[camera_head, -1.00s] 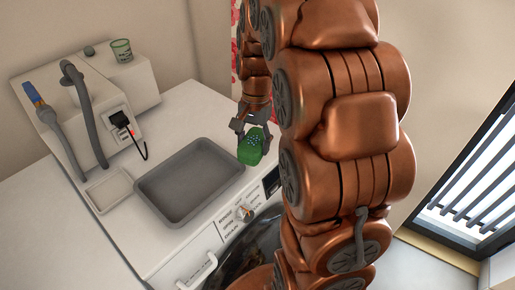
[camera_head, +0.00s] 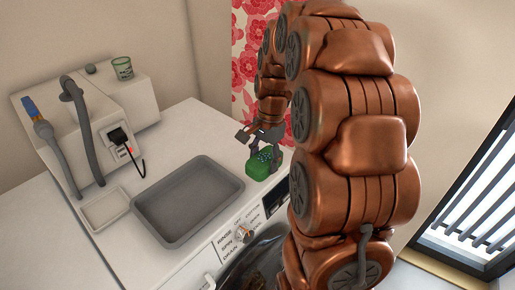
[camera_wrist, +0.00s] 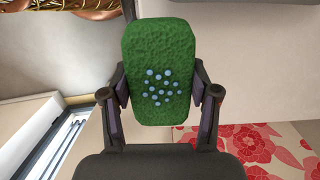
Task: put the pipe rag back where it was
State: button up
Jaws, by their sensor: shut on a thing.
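The pipe rag, seemingly the green fuzzy block with pale blue dots (camera_wrist: 160,60), is held between the two fingers of my gripper (camera_wrist: 160,95) in the wrist view. In the head view the green rag (camera_head: 263,165) hangs below my gripper (camera_head: 262,140), near the right end of the white machine top. It is to the right of the grey tray. From this angle I cannot tell whether it touches the surface.
A grey tray (camera_head: 188,237) and a small white dish (camera_head: 104,208) lie on the white top. A white housing with a blue-ended hose (camera_head: 45,135), a grey pipe (camera_head: 84,130) and a plugged black cable (camera_head: 117,137) stands left. A green-marked cup (camera_head: 122,68) sits on it.

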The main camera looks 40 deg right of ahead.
jog(key=shift+w+d+f+p, duration=0.25)
jog(key=shift+w+d, duration=0.35)
jog(key=shift+w, duration=0.75)
jog(key=shift+w+d+p, duration=0.35)
jog(key=shift+w+d, duration=0.3)
jog(key=shift+w, duration=0.75)
jog(key=shift+w+d+f+p, duration=0.25)
jog(key=shift+w+d, duration=0.35)
jog(key=shift+w, duration=0.75)
jog(key=shift+f+p, duration=0.55)
jog(key=shift+f, duration=1.1)
jog(key=shift+f, duration=0.15)
jog(key=o, duration=1.1)
